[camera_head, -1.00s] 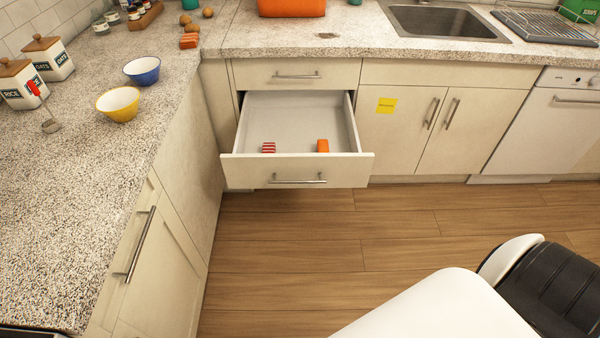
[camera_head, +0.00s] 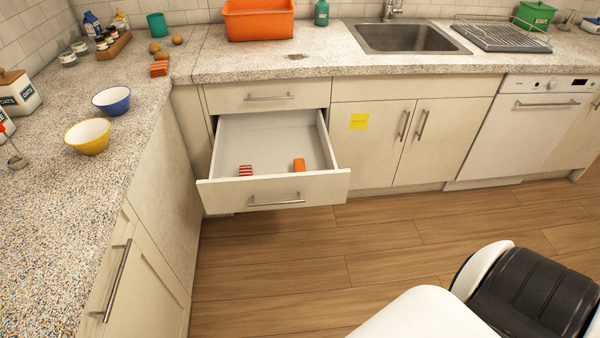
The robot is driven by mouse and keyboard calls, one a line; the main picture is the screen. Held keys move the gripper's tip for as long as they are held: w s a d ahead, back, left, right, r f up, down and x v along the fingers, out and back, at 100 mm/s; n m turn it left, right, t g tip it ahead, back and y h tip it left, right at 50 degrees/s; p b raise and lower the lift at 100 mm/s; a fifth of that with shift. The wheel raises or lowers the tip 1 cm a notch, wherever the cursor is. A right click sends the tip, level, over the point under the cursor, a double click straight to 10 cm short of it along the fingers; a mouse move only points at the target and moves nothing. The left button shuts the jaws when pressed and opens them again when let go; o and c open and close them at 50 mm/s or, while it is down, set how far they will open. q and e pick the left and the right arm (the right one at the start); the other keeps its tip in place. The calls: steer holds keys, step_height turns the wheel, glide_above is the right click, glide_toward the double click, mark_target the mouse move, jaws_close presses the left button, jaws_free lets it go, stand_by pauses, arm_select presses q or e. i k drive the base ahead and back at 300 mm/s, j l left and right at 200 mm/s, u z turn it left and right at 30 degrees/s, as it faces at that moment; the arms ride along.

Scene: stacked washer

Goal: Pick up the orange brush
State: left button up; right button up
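A small orange block-like object (camera_head: 299,165), which may be the brush, lies in the open drawer (camera_head: 272,191), toward its front right. A red-and-white striped item (camera_head: 246,171) lies to its left in the same drawer. No bristles can be made out at this size. Another orange-red item (camera_head: 159,68) lies on the counter near the back corner; its kind is unclear. Neither of my grippers is in view; only a white and black part of my own body shows at the lower right.
The open drawer juts out over the wooden floor (camera_head: 290,260), which is clear in front of it. Left counter (camera_head: 70,190) holds a yellow bowl (camera_head: 88,136) and a blue bowl (camera_head: 112,100). An orange basin (camera_head: 258,20) stands beside the sink (camera_head: 405,37).

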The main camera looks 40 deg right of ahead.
mark_target(299, 164)
steer(key=i+l+u, duration=0.15)
steer(key=l, duration=0.6)
steer(key=l+u, duration=0.15)
steer(key=l, duration=0.55)
